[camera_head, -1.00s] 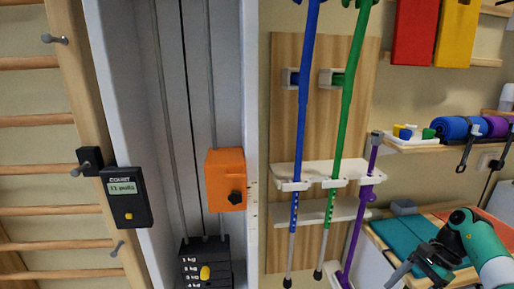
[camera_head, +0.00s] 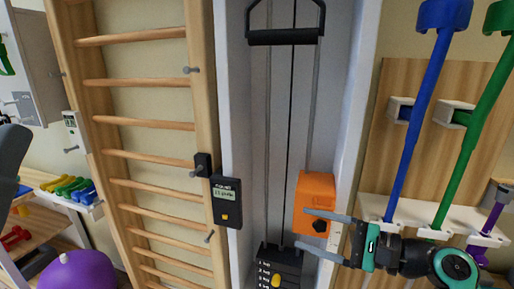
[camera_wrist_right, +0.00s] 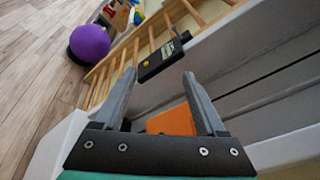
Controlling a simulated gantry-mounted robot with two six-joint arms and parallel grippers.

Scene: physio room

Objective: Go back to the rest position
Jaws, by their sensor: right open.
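My right gripper (camera_head: 302,228) comes in from the lower right in the head view, fingers pointing left. It is open and empty. Its fingers overlap the lower part of the orange block (camera_head: 316,190) of the pulley machine; I cannot tell whether they touch it. In the right wrist view, both fingers (camera_wrist_right: 159,74) stand apart with nothing between their tips, and the orange block (camera_wrist_right: 172,121) shows between them lower down. My left gripper is not in view.
A black display unit (camera_head: 226,202) hangs beside the wall bars (camera_head: 150,154). Blue (camera_head: 421,120) and green (camera_head: 484,115) crutches stand in a rack at right. A black weight stack (camera_head: 279,266) lies below the orange block. A purple ball (camera_head: 76,272) is at lower left.

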